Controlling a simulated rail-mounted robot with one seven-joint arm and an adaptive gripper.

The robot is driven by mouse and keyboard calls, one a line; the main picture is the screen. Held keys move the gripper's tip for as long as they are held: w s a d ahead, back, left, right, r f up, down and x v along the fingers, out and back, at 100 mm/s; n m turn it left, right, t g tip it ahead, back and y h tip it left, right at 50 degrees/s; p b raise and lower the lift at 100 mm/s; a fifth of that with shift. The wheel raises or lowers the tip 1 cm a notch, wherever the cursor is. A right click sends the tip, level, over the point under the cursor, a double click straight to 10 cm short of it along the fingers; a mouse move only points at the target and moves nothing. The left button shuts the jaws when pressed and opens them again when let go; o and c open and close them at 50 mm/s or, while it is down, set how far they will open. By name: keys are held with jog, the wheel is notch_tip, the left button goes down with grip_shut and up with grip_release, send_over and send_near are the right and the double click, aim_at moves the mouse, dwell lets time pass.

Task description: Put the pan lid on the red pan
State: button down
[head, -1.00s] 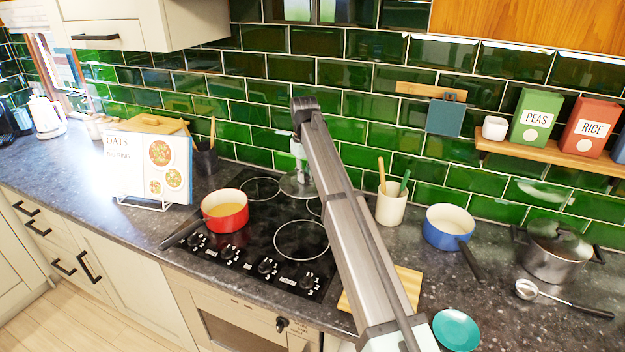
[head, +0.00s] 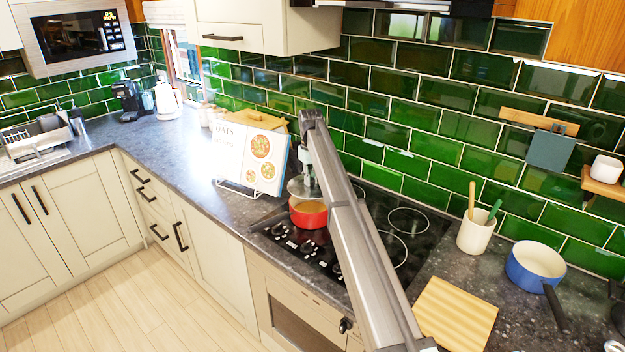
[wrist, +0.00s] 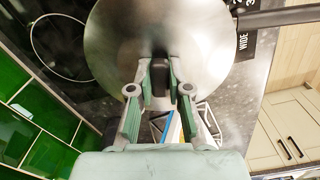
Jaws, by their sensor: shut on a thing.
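The red pan (head: 310,216) stands on the black hob with its handle toward the front left. Its orange inside shows below the lid. My gripper (wrist: 160,82) is shut on the dark knob of the round metal pan lid (wrist: 190,35). In the head view the lid (head: 298,188) hangs over the pan's back part, seemingly a little above the rim. In the wrist view the lid hides the pan's body, and a dark handle (wrist: 285,18) sticks out to the right. My arm hides part of the hob in the head view.
An open recipe book (head: 250,155) on a stand is close behind and left of the pan. A utensil pot (head: 478,235), a blue pan (head: 535,266) and a wooden board (head: 455,312) are to the right. The counter at left is mostly clear.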

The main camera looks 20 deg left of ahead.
aim_at(311, 188)
jog(key=shift+d, duration=0.1)
jog(key=shift+f+b, duration=0.6)
jog(key=shift+f, duration=1.7)
jog(key=shift+f, duration=0.7)
jog(key=c, duration=1)
grip_release()
notch_tip(311, 188, up, 12)
